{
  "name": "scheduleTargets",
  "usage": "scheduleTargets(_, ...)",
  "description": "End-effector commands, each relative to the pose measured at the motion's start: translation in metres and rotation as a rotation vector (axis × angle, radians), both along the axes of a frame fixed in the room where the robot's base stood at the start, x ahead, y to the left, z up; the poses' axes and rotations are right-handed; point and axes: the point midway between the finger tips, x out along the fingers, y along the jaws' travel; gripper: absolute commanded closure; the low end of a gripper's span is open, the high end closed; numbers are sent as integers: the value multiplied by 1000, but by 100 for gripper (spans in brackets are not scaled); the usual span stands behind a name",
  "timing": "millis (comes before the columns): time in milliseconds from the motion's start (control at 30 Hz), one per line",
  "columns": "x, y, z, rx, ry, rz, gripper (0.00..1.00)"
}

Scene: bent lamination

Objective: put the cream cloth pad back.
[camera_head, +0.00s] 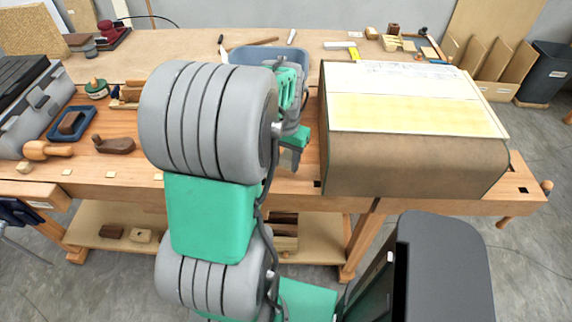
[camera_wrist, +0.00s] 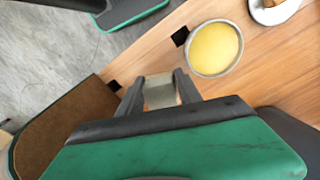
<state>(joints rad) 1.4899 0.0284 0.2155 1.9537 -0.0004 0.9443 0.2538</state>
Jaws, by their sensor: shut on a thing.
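My gripper (camera_wrist: 157,80) is shut on a small pale block-like thing, the cream cloth pad (camera_wrist: 160,92), which shows between the two dark fingers in the wrist view. In the head view my gripper (camera_head: 290,158) is just left of the large brown curved form, partly hidden by my arm; the pad cannot be made out there. In the wrist view a round tin with yellow contents (camera_wrist: 213,48) stands on the wooden bench, up and to the right of the pad. The pad and the tin are apart.
The bent form (camera_head: 415,165) with a pale sheet on top (camera_head: 400,112) fills the bench's right side. A blue tray (camera_head: 250,52) stands behind my arm. Wooden tools and a small blue tray (camera_head: 72,122) lie at left. In the wrist view a pale dish (camera_wrist: 270,12) is at upper right.

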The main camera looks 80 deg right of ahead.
Motion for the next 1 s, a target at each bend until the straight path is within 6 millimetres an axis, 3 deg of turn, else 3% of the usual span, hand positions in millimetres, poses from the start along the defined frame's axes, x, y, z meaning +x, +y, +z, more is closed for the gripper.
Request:
scheduleTargets(200, 0, -1, -31, 2, 1, 0, 91)
scheduleTargets(533, 0, -1, -36, 1, 0, 1, 91)
scheduleTargets(567, 0, -1, -35, 1, 0, 1, 57)
scheduleTargets(800, 0, -1, -35, 1, 0, 0, 38)
scheduleTargets(1000, 0, -1, -35, 1, 0, 1, 37)
